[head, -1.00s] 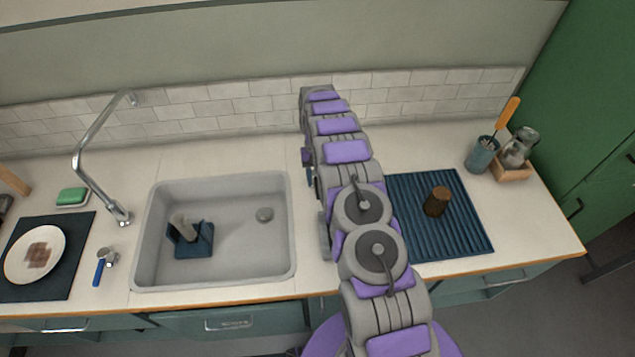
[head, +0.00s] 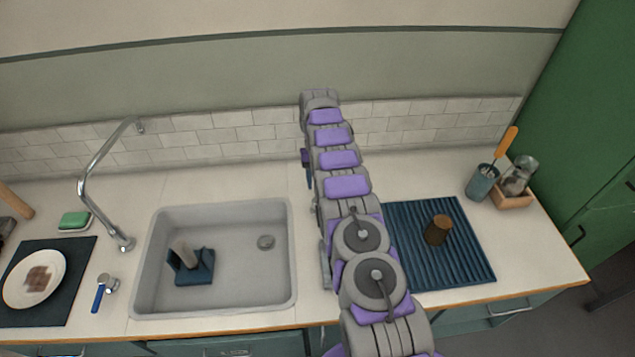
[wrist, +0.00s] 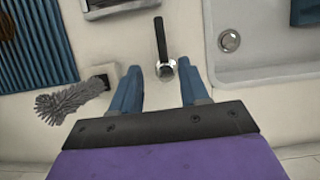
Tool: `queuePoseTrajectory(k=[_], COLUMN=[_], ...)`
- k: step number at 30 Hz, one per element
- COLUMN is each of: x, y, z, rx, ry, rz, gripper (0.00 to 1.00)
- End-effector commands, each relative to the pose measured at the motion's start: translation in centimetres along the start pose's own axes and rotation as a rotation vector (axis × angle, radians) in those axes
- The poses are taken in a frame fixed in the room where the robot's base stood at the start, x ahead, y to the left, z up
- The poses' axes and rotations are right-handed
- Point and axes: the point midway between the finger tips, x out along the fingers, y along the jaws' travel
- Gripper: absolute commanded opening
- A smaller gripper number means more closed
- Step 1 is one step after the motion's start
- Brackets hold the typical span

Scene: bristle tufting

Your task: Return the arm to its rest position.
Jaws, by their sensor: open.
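My arm (head: 345,187) extends forward over the counter between the sink and the ribbed mat, reaching up against the tiled wall in the head view. My gripper (wrist: 160,86) is in the wrist view, its two blue fingers spread apart with nothing between the tips. A black-handled tool with a silver head (wrist: 164,48) lies on the counter just beyond the fingertips, apart from them. A grey fuzzy brush (wrist: 75,101) lies left of the fingers. In the head view the gripper is mostly hidden behind the arm.
The sink (head: 226,205) holds a blue caddy (head: 192,272). A brown cup (head: 438,231) stands on the ribbed mat (head: 462,260). A curved faucet (head: 84,190) rises left of the sink. A utensil cup (head: 481,183) stands at the right. A plate (head: 22,290) lies far left.

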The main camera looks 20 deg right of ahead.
Motion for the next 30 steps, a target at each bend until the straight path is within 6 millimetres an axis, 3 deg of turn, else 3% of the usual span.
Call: queuePoseTrajectory(k=[17, 30], x=[-0.5, -6.5], y=[-0.1, -1.3], z=[0.2, 4.9], rx=[-0.002, -0.030], ry=[0.003, 0.035], rz=[0.000, -0.005], gripper=[0.45, 0.45])
